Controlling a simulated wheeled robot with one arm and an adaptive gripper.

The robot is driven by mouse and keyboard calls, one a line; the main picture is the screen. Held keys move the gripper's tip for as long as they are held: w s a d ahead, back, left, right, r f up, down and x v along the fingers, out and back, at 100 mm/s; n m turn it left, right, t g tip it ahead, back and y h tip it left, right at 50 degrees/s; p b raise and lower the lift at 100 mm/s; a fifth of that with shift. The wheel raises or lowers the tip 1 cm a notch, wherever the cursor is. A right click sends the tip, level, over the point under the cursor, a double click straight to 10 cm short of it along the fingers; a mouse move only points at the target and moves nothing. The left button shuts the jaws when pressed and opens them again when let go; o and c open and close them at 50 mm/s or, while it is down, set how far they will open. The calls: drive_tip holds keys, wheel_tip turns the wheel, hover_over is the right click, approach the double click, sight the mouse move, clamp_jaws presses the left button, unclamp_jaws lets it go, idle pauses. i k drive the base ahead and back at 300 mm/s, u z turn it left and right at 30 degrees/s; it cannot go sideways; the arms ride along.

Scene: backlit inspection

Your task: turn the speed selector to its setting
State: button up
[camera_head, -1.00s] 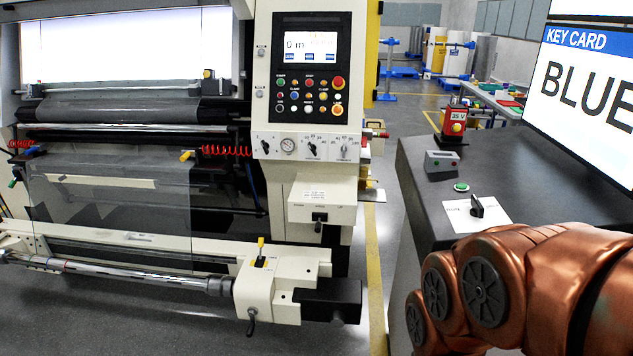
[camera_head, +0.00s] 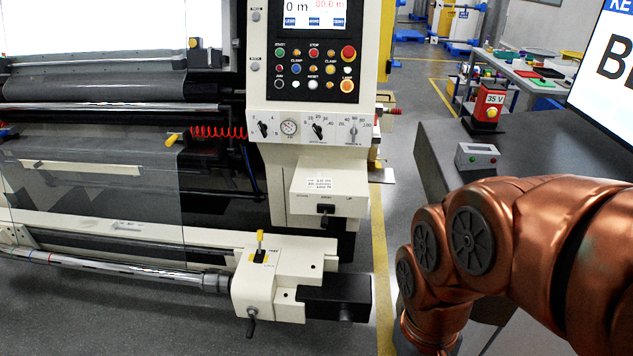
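A strip of controls (camera_head: 337,141) runs below the button panel on the cream machine. My copper arm fills the lower right, apart from the knobs in the picture. My gripper is out of view.
A cream box (camera_head: 325,191) with a black switch juts out below the knobs. A yellow-handled lever (camera_head: 260,249) stands lower on the machine. Grey floor lies between.

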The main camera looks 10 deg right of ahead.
sight(318, 129)
drive_tip(key=u, duration=0.2)
drive_tip(key=k, duration=0.45)
drive_tip(key=u, duration=1.15)
drive_tip(key=i, duration=1.05)
drive_tip(key=z, duration=0.9)
drive_tip(key=i, duration=0.8)
drive_tip(key=z, duration=0.85)
